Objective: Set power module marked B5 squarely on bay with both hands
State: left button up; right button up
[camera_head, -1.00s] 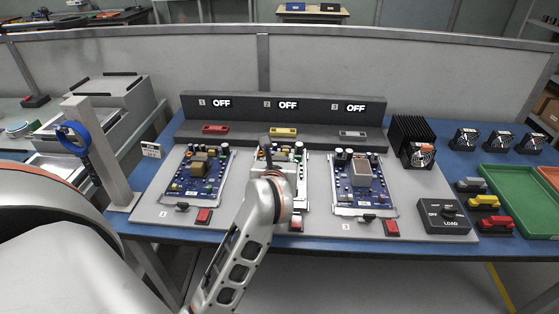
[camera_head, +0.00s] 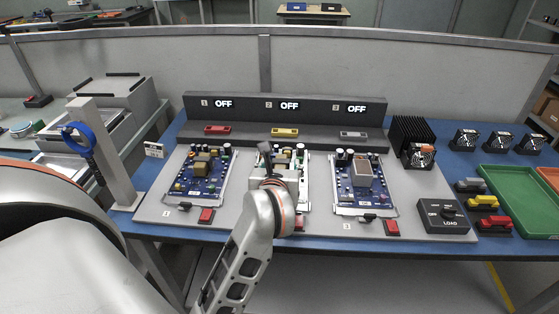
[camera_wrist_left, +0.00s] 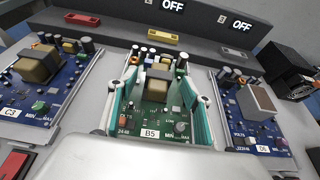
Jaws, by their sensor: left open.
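The power module marked B5 (camera_wrist_left: 155,115), a green board with capacitors and a metal-cored part, sits in the middle position of the grey bench panel. In the head view it shows in part (camera_head: 300,160) behind my left wrist. My left gripper (camera_wrist_left: 157,82) is open, with a teal-padded finger along each side of the board. In the head view the gripper (camera_head: 280,168) is over the module, partly hidden by my wrist. I cannot tell whether the pads touch it. The bay under the module is mostly hidden. My right gripper is not in view.
A blue module marked C3 (camera_wrist_left: 45,78) lies left and another blue module (camera_wrist_left: 255,118) lies right, both close to the fingers. Behind is a dark console (camera_head: 235,131) with three OFF displays. A load switch box (camera_head: 445,217) and green tray (camera_head: 510,190) are at right.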

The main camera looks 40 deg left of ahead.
pick_arm(q)
jog(key=v, duration=0.7)
jog(key=shift+s+d+r+p, duration=0.1)
jog(key=shift+s+p, duration=0.05)
jog(key=shift+p, duration=0.25)
jog(key=shift+s, duration=0.1)
